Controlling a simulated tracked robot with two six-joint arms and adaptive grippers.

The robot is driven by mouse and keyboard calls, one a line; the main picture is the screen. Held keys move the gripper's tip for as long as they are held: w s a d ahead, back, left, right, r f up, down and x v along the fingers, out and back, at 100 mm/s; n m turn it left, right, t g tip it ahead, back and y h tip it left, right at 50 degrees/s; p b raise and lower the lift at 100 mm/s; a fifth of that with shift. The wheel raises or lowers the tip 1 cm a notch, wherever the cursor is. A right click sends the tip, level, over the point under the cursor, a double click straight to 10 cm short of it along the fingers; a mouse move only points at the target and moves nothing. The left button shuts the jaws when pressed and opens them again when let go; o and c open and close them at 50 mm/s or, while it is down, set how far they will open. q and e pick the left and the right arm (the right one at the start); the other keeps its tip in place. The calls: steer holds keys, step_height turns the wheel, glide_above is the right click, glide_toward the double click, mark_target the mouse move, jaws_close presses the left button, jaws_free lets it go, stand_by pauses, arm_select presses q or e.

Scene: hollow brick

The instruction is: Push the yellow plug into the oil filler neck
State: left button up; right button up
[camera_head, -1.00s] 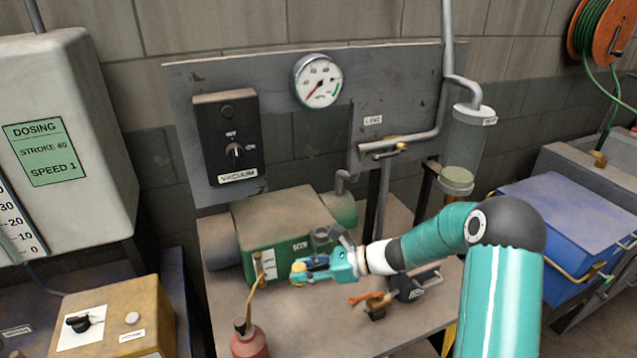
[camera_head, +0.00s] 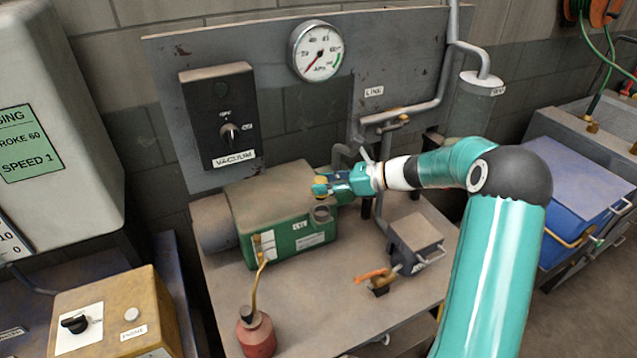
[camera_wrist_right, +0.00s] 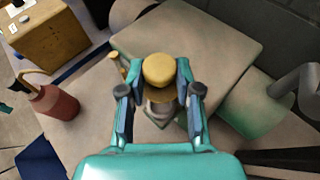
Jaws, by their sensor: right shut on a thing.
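My right gripper (camera_head: 326,186) is shut on the yellow plug (camera_head: 320,187), which sits between its fingertips. In the right wrist view the plug (camera_wrist_right: 159,70) shows as a rounded yellow cap between the two fingers (camera_wrist_right: 158,88). The oil filler neck (camera_head: 321,213) is a short grey upright tube on the front right of the green pump. The plug is above the neck in the head view, apart from it. In the wrist view the neck (camera_wrist_right: 160,108) shows partly below the plug, between the fingers. My left gripper is not in view.
The green pump (camera_head: 285,205) stands on a grey bench (camera_head: 295,290). A red oil can (camera_head: 256,334) with a brass spout stands at its front. A grey box (camera_head: 416,238) and an orange-handled valve (camera_head: 374,277) are to the right. The panel with gauge (camera_head: 316,51) rises behind.

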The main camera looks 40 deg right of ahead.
step_height(320, 180, down, 3)
steer(key=shift+f+b, duration=0.15)
steer(key=shift+b, duration=0.85)
steer(key=shift+r+p, duration=0.3)
steer(key=shift+r, duration=0.05)
steer(key=shift+s+f, duration=0.1)
steer(key=shift+f, duration=0.05)
steer(key=shift+s+f+b, duration=0.15)
steer(key=shift+f+b, duration=0.1)
steer(key=shift+b, duration=0.2)
steer(key=shift+f+b, duration=0.95)
steer(key=shift+f, duration=0.25)
steer(key=o, duration=1.1)
